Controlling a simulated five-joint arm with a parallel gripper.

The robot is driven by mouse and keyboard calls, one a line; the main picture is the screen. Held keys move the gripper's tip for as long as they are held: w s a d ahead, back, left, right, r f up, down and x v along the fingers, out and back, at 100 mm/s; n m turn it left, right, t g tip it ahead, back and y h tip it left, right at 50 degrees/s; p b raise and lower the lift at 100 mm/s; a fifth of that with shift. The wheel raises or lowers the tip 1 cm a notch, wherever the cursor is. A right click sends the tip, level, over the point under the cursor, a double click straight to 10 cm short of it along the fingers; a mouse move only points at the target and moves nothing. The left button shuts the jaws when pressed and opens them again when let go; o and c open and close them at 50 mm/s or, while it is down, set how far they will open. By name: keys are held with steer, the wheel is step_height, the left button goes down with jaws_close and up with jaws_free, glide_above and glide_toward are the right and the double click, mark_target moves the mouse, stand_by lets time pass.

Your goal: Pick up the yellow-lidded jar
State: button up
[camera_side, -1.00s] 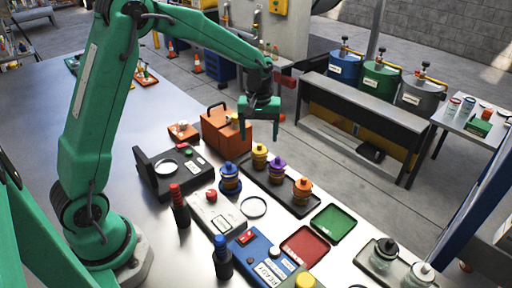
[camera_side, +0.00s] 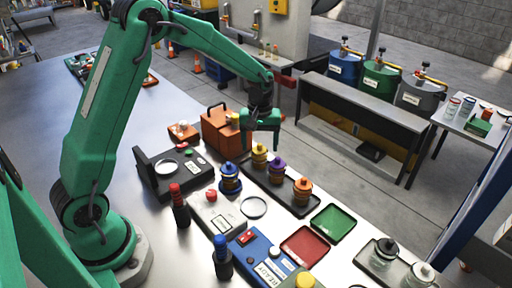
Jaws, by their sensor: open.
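The yellow-lidded jar (camera_side: 259,160) stands upright at the far left end of a dark tray (camera_side: 266,188). A purple-lidded jar (camera_side: 277,169) and an orange-lidded jar (camera_side: 302,190) stand in the same tray. My gripper (camera_side: 261,146) points down with its fingers apart, and nothing is held. In the picture its fingertips frame the yellow lid. I cannot tell from this view whether the fingers are around the jar or behind it.
A blue-lidded jar (camera_side: 230,178) stands left of the tray. An orange toolbox (camera_side: 216,130) is close behind. Red (camera_side: 305,246) and green (camera_side: 333,223) shallow trays lie in front. A dark device (camera_side: 170,168) with a ring sits left.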

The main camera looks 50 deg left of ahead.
mark_target(259, 159)
steer(key=shift+f, duration=2.35)
steer(key=shift+c, duration=0.2)
steer(key=c, duration=1.1)
